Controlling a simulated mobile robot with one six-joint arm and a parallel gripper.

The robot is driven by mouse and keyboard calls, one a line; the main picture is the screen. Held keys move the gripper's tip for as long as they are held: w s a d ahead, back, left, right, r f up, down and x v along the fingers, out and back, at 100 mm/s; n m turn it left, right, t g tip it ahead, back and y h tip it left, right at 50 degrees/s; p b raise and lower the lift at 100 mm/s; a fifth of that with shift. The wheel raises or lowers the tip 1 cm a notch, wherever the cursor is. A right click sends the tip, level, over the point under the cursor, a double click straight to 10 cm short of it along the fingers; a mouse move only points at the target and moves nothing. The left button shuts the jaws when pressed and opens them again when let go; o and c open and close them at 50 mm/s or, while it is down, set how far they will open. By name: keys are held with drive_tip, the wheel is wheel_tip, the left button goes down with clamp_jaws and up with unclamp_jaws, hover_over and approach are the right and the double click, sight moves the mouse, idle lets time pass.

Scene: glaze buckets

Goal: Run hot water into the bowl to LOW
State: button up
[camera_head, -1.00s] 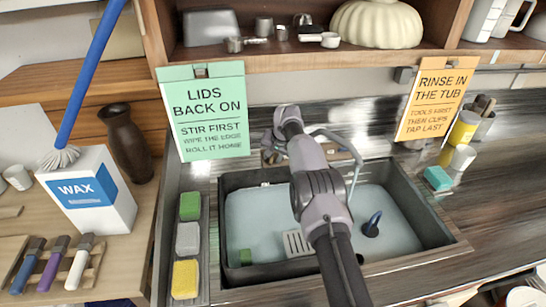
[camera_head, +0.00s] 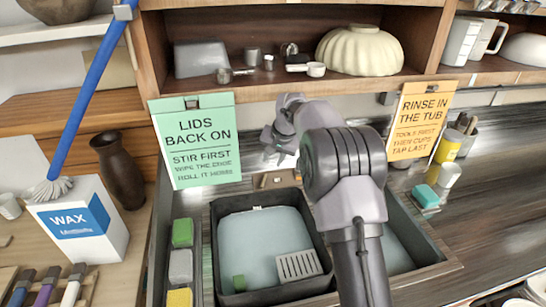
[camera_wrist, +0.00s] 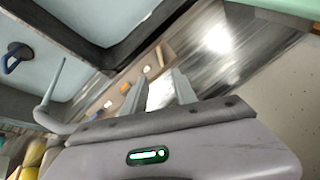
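The sink (camera_head: 420,240) holds a dark-rimmed tub (camera_head: 216,240) on its left, with a pale blue surface inside. I cannot tell which vessel is the task's bowl; a cream fluted bowl (camera_head: 360,48) sits upside down on the shelf. My gripper (camera_wrist: 158,90) is above the back edge of the sink, its two fingers apart and nothing between them. Beyond the fingertips is a wooden tap plate (camera_wrist: 130,85) with small orange and white parts. The curved grey spout (camera_wrist: 48,108) is left of my gripper in the wrist view. In the head view my arm hides the spout.
A green sign (camera_head: 195,140) and an orange sign (camera_head: 416,120) hang behind the sink. Sponges (camera_head: 181,265) line its left side. A white wax box (camera_head: 78,222) and a brown vase (camera_head: 118,170) stand left.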

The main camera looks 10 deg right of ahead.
drive_tip(key=s+a+r+b, duration=0.25)
drive_tip(key=s+r, duration=0.25)
drive_tip(key=s, duration=0.7)
drive_tip(key=s+a+r+b, duration=0.2)
drive_tip(key=s+r+b, duration=0.3)
drive_tip(key=s, duration=0.6)
drive_tip(key=s+f+b, duration=0.1)
drive_tip(key=s+f, duration=0.3)
drive_tip(key=s, duration=0.7)
drive_tip(key=s+a+f+t+b, duration=0.1)
drive_tip(key=s+f, duration=0.3)
drive_tip(key=s, duration=0.8)
drive_tip(key=shift+a+n+y+b, duration=0.25)
drive_tip(key=shift+n+y+b, duration=0.05)
drive_tip(key=shift+n+y, duration=0.1)
drive_tip(key=shift+s, duration=0.1)
